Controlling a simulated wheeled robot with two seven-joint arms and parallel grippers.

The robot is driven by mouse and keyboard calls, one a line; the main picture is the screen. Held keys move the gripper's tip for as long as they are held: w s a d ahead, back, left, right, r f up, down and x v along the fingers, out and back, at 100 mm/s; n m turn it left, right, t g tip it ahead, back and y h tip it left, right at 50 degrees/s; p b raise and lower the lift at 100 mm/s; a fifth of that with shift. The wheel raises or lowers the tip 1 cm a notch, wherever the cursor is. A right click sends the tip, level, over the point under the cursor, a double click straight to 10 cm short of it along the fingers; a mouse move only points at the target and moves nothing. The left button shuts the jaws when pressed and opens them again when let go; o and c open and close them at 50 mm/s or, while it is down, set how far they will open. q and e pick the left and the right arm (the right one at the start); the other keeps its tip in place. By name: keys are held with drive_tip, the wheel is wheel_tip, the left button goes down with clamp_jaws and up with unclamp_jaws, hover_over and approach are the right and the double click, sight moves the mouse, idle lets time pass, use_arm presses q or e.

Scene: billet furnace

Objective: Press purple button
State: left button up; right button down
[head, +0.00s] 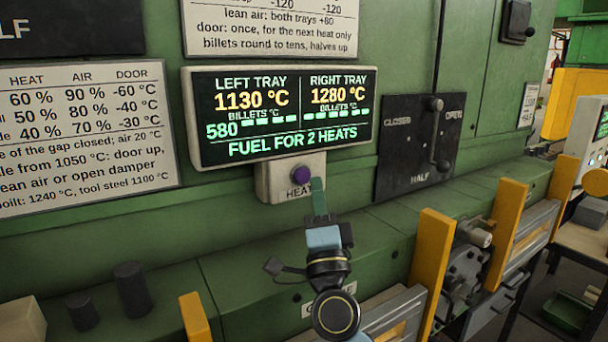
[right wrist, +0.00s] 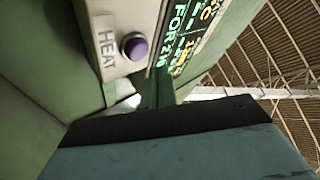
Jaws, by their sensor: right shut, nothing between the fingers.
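The purple button (head: 301,175) sits on a pale box labelled HEAT (head: 276,183), just under the display, on the green furnace front. My right gripper (head: 318,189) is shut and empty, its green fingers pointing up just right of and below the button. In the right wrist view the purple button (right wrist: 135,46) shows on its box, and the shut fingers (right wrist: 158,88) are beside it. A gap seems to lie between fingertips and button; I cannot tell its depth. My left gripper is not in view.
The display (head: 284,115) reads left tray 1130 °C, right tray 1280 °C, fuel for 2 heats. A black damper panel (head: 405,150) with a lever is to the right. Yellow posts (head: 432,262) stand lower right. Dark cylinders (head: 132,290) stand on the ledge at left.

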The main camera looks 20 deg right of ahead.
drive_tip(key=s, duration=0.2)
drive_tip(key=s+p, duration=0.1)
drive_tip(key=shift+s+d, duration=0.25)
drive_tip(key=shift+s, duration=0.1)
idle(0.6)
